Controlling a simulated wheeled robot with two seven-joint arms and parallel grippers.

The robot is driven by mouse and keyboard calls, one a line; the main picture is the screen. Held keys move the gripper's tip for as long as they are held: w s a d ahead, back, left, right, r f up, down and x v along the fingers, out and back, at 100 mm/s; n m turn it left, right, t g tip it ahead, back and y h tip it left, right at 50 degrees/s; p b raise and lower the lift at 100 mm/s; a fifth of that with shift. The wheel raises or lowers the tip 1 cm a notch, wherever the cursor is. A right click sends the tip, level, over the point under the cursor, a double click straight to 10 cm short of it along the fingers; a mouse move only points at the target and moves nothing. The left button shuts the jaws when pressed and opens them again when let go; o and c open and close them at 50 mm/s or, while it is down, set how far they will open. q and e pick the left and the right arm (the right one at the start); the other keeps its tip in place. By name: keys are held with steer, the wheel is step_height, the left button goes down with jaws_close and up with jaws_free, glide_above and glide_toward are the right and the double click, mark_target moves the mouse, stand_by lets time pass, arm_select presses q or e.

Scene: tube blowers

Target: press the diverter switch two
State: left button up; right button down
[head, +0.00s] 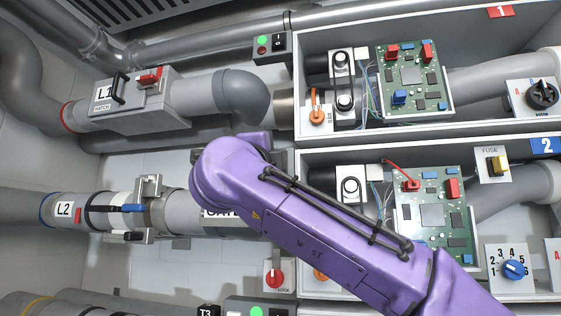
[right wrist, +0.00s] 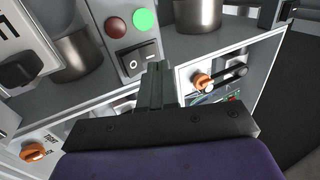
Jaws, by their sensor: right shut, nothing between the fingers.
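In the right wrist view, a grey box carries a black rocker switch (right wrist: 139,60) beside a round green light (right wrist: 144,21) and a dark red one (right wrist: 116,27). No number shows on this box, so I cannot tell if it is diverter switch two. My right gripper (right wrist: 156,72) is shut and empty, its fingertips just in front of the rocker's lower right edge; I cannot tell if they touch. In the head view my purple right arm crosses the second row and hides the gripper and what lies behind it. My left gripper is not in view.
A similar switch box (head: 270,46) sits by the upper pipe. Another box with a green light (head: 256,311) is at the bottom edge. Panel one's circuit board (head: 412,78), panel two's board (head: 436,208) and an orange knob (right wrist: 203,81) are near the arm. Pipe L2 (head: 64,210) runs left.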

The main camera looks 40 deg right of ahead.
steer(key=s+a+b, duration=0.3)
steer(key=s+a, duration=0.4)
steer(key=a, duration=0.1)
steer(key=shift+a, duration=0.4)
